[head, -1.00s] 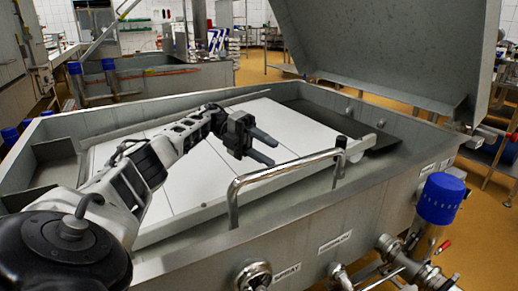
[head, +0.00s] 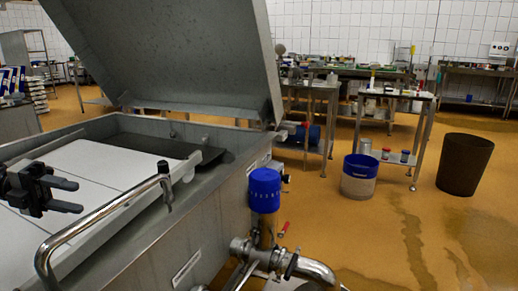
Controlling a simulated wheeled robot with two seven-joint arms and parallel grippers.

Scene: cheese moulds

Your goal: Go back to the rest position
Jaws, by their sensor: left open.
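My left gripper (head: 66,195) is at the left edge of the head view, above the white panels (head: 95,165) inside the steel vat (head: 215,195). Its two dark fingers point right and stand apart, with nothing between them. Most of my left arm is cut off by the picture's edge. My right gripper does not show.
A bent steel handle (head: 100,215) rises at the vat's near rim, close to the left gripper. The raised lid (head: 180,60) stands behind. A blue-capped valve (head: 265,190) and pipes stick out in front.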

